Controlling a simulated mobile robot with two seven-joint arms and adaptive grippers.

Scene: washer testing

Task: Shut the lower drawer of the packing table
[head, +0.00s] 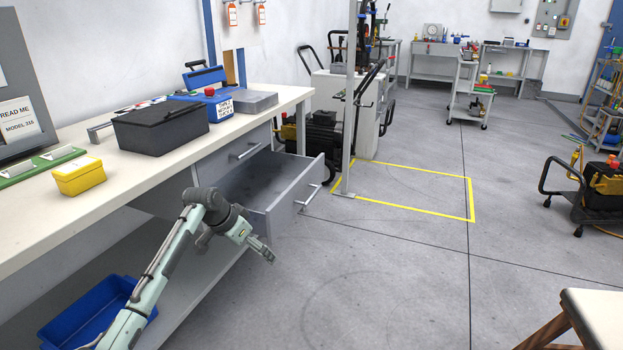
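The packing table (135,180) runs along the left with a pale top. Its lower drawer (283,210) is pulled out, with its grey front panel and bar handle (310,195) facing right and its inside looking empty. The drawer above (228,155) is shut, with its handle on the front. My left gripper (266,253) hangs in front of the open drawer's near side, its tip below and left of the front panel. I cannot tell whether it touches the drawer. Its fingers are too small to tell whether open or shut. My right gripper is not in view.
A black case (160,127), a yellow box (79,176) and a blue toolbox (207,100) stand on the tabletop. A blue bin (90,312) sits on the lower shelf. A post (352,100) stands beyond the drawer. The floor right of the drawer is clear.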

